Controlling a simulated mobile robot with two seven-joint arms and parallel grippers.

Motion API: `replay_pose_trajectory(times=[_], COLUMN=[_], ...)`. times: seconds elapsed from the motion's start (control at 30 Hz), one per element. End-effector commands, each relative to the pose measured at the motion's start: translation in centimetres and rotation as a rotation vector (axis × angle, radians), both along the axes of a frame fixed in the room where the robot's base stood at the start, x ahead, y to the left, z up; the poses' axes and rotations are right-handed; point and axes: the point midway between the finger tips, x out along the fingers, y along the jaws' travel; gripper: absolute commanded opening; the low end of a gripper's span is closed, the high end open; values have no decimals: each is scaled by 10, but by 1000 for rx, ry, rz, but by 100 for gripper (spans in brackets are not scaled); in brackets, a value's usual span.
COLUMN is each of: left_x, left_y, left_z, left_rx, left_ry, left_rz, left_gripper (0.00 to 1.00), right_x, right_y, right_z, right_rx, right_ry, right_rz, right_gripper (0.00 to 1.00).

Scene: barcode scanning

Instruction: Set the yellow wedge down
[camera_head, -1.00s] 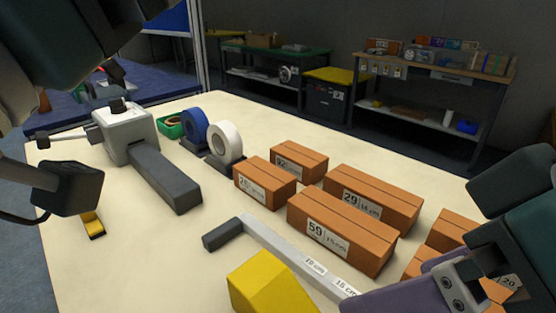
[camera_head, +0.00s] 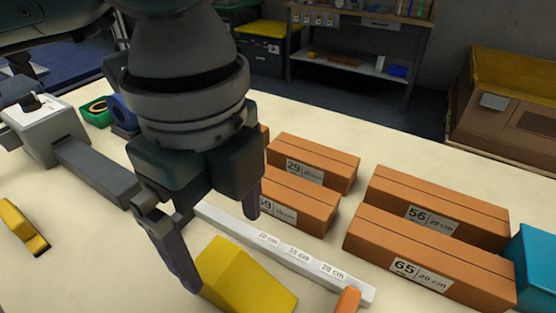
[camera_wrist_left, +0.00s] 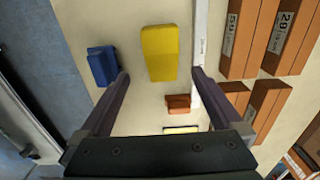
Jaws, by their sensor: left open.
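The yellow wedge (camera_head: 245,280) rests on the pale table in the lower middle of the head view. My left gripper (camera_head: 222,248) points down over the table at the wedge, its two purple fingers apart. In the left wrist view the yellow wedge (camera_wrist_left: 160,52) lies just beyond the open fingertips (camera_wrist_left: 160,78), in line with the gap, with nothing held between them. My right gripper is not in view.
A grey ruler bar (camera_head: 290,256) lies right behind the wedge. Orange numbered boxes (camera_head: 430,265) stand behind and to the right. A small orange piece (camera_head: 347,300) is beside the ruler. A blue block (camera_wrist_left: 102,66) lies left of the wedge in the left wrist view.

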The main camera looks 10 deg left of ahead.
Motion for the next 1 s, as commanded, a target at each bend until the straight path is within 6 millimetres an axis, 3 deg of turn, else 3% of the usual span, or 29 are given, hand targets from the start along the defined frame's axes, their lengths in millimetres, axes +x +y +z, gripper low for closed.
replay_pose_trajectory(times=[0.1,0.37,0.6,0.9,1.0], left_x=[-1,0,4,4,4], left_y=[1,0,2,1,1], left_z=[-21,-46,-84,-90,-90], left_rx=[3,-2,-3,-5,-5], left_ry=[4,4,5,3,3], left_rz=[1,-3,-3,-5,-4], left_gripper=[100,100,100,100,91], right_x=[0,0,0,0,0], right_y=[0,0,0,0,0], right_z=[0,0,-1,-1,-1], right_rx=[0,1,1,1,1], right_ry=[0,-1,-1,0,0], right_rz=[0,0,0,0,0], right_gripper=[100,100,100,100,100])
